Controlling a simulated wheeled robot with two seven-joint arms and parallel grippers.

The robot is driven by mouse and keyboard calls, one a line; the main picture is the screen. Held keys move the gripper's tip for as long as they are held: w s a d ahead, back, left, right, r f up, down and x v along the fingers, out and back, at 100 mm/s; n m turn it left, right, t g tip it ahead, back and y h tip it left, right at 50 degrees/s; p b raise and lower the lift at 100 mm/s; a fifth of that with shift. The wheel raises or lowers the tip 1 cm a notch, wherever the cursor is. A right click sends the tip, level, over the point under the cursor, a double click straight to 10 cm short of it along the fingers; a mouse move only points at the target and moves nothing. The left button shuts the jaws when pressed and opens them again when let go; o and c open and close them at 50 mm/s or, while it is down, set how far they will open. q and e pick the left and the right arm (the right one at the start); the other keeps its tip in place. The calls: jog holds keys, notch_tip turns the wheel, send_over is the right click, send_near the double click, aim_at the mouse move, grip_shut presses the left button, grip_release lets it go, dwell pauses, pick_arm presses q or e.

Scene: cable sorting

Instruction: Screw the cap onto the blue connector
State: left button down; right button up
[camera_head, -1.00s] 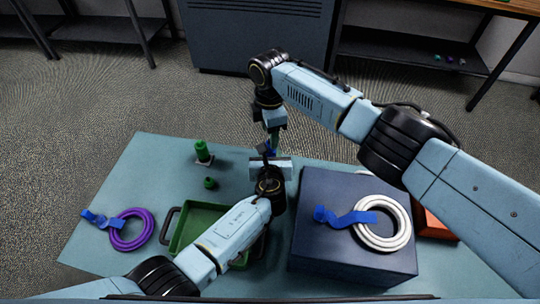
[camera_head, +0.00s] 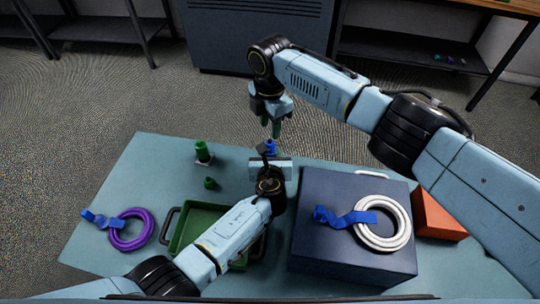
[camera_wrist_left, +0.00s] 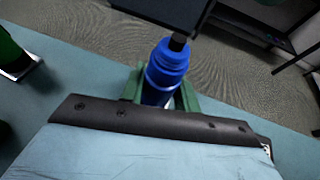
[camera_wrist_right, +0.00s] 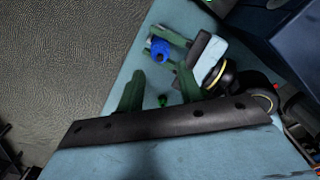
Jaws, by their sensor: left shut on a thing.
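The blue connector (camera_wrist_left: 165,72) stands between the green fingers of my left gripper (camera_head: 270,157), which is shut on it. A ridged blue upper part and a dark tip (camera_wrist_left: 178,42) show on it; I cannot tell whether the ridged part is a separate cap. The connector also shows small in the head view (camera_head: 271,147) and between the fingers in the right wrist view (camera_wrist_right: 160,49). My right gripper (camera_head: 275,131) is above it, fingers pointing down, open and empty, apart from the connector.
A green connector (camera_head: 202,150) on a white base and a small green piece (camera_head: 209,183) stand on the table (camera_head: 150,175). A green tray (camera_head: 200,210), purple cable (camera_head: 131,245), dark blue box (camera_head: 320,250) with white cable (camera_head: 401,225) and orange box (camera_head: 437,212) are around.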

aim_at(270, 140)
notch_tip(270, 140, down, 7)
jog(key=shift+f, duration=0.2)
dwell(0.3)
jog(key=shift+c, duration=0.5)
grip_shut()
jog(key=shift+m, duration=1.6)
jog(key=shift+o, duration=1.9)
grip_release()
